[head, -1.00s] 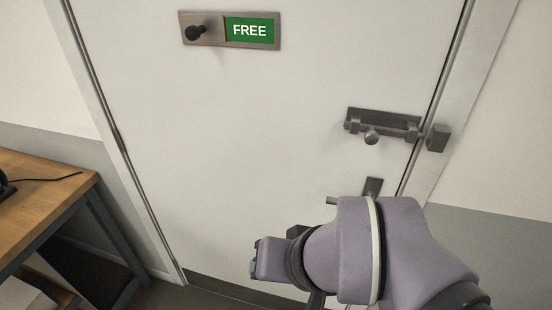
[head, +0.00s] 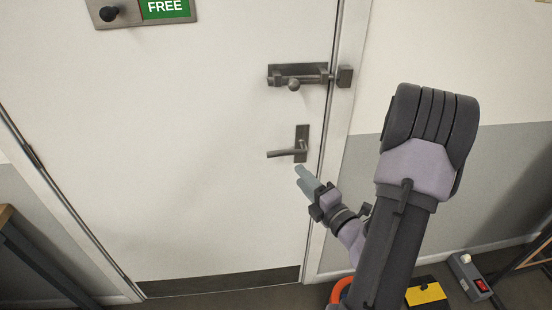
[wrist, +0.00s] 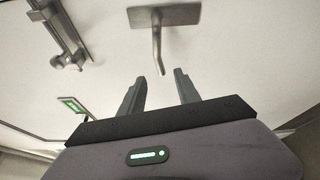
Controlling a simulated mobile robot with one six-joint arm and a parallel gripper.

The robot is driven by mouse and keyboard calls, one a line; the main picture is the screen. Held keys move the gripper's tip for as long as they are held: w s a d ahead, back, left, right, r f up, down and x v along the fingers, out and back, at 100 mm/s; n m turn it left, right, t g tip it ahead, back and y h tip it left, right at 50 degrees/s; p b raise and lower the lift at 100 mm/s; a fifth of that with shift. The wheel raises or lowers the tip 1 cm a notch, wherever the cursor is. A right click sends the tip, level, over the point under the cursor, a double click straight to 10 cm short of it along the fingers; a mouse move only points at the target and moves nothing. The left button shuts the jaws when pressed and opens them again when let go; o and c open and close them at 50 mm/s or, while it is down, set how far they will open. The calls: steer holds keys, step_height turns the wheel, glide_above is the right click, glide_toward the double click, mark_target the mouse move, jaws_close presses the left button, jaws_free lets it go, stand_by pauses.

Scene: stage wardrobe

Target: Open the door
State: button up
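The white door (head: 180,170) is shut in its frame. Its grey lever handle (head: 287,153) sits near the right edge, level and pointing left. Above it is a grey slide bolt (head: 295,76) with a round knob; its rod appears to reach the keeper block (head: 345,77) on the frame. My gripper (head: 301,176) is just below and in front of the lever. In the wrist view my gripper (wrist: 160,77) is open and empty, with the lever (wrist: 157,50) ahead, its end lined up between the fingertips. I cannot tell whether they touch.
A plate with a black knob and a green FREE sign (head: 165,8) is high on the door. A yellow and black item (head: 425,291) and a box with a red switch (head: 469,277) are on the floor at right. A table edge (head: 6,216) shows at far left.

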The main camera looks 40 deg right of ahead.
mark_target(280, 154)
steer(key=w, duration=0.4)
steer(key=w+d+b, duration=0.1)
steer(key=w, duration=0.3)
steer(key=w+d, duration=0.1)
steer(key=w, duration=0.3)
steer(key=shift+w+r, duration=0.15)
jaws_close()
stand_by(0.8)
